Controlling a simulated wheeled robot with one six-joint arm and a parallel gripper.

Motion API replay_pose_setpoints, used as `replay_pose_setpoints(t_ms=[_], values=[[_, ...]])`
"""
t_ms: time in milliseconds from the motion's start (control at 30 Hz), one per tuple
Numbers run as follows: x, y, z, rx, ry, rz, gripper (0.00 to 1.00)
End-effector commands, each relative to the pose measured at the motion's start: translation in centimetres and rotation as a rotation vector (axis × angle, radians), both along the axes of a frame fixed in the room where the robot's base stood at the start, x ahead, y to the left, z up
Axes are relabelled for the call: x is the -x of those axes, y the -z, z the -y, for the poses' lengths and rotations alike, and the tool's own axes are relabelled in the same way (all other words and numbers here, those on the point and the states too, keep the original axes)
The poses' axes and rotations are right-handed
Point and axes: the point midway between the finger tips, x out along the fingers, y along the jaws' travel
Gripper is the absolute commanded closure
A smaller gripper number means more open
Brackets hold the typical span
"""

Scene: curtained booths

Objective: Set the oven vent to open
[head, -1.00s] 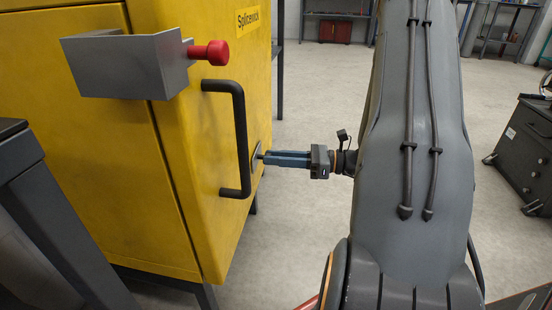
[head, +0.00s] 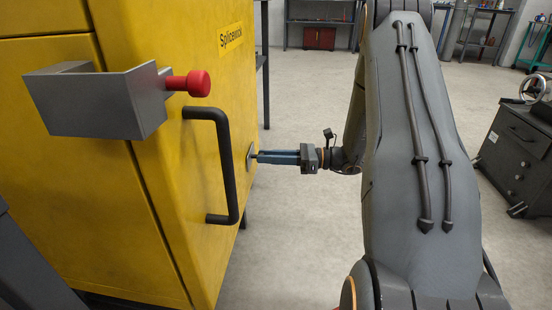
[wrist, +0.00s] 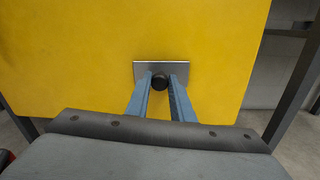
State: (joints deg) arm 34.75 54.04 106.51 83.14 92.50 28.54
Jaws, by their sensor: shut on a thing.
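The yellow oven cabinet (head: 90,220) stands at the left in the head view. On its side is a small grey metal plate (head: 249,160) with a dark round knob, likely the vent control. In the wrist view the plate (wrist: 160,67) lies behind the fingertips and the black knob (wrist: 160,82) sits between them. My gripper (head: 258,157) reaches the plate from the right, its blue fingers shut on the knob. In the wrist view the gripper (wrist: 161,84) hides part of the plate. I see no open or shut marking.
A black bar handle (head: 232,165) and a grey bracket with a red knob (head: 197,83) stick out from the cabinet near my gripper. A dark wheeled cabinet (head: 520,150) stands at the right. The floor (head: 300,240) between is clear.

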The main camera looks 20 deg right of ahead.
Motion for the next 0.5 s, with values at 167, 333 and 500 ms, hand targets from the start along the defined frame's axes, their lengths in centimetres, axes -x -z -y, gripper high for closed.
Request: replay_pose_setpoints(t_ms=[167, 333, 500], values=[[-0.37, -0.01, 0.44, 0.006, 0.014, 0.004, 1.0], [-0.34, -0.02, 0.3, 0.005, 0.011, 0.004, 0.6], [-0.28, -0.03, 0.15, 0.004, 0.008, 0.003, 0.6]])
